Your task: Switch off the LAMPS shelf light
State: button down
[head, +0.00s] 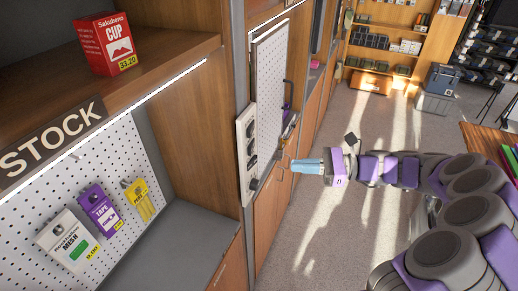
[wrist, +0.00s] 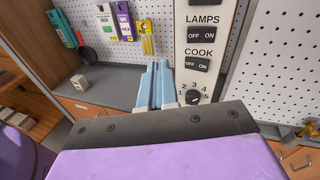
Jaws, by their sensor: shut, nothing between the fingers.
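The white switch panel (head: 246,155) stands upright on the wooden divider in the head view. In the wrist view, the LAMPS label (wrist: 203,20) is near the top of the picture, with its black OFF/ON rocker switch (wrist: 201,35) just below. Which side of the rocker is pressed is too small to tell. My gripper (head: 296,166) is right of the panel, apart from it in the head view. Its light-blue fingers are together and empty. In the wrist view my gripper (wrist: 158,66) appears left of the panel, lower than the LAMPS switch. No LAMPS shelf sign shows.
Below LAMPS are a COOK switch (wrist: 197,65) and a numbered black knob (wrist: 193,97). A lit strip (head: 150,95) runs under the STOCK shelf. Pegboard packets (head: 100,213) hang left. A small cream box (wrist: 80,82) sits on the grey counter. Open floor (head: 320,225) lies right of the cabinets.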

aim_at(251, 152)
jog(key=w+d+m+t, duration=0.1)
jog(key=w+d+f+m, duration=0.1)
jog(key=w+d, duration=0.1)
jog(key=shift+w+f+t+y, duration=0.1)
jog(key=shift+t+y, duration=0.2)
jog(key=shift+t, duration=0.1)
jog(key=a, duration=0.4)
jog(key=w+a+b, duration=0.1)
jog(key=a, duration=0.4)
jog(key=w+a, duration=0.1)
jog(key=a, duration=0.4)
jog(key=shift+w, duration=0.1)
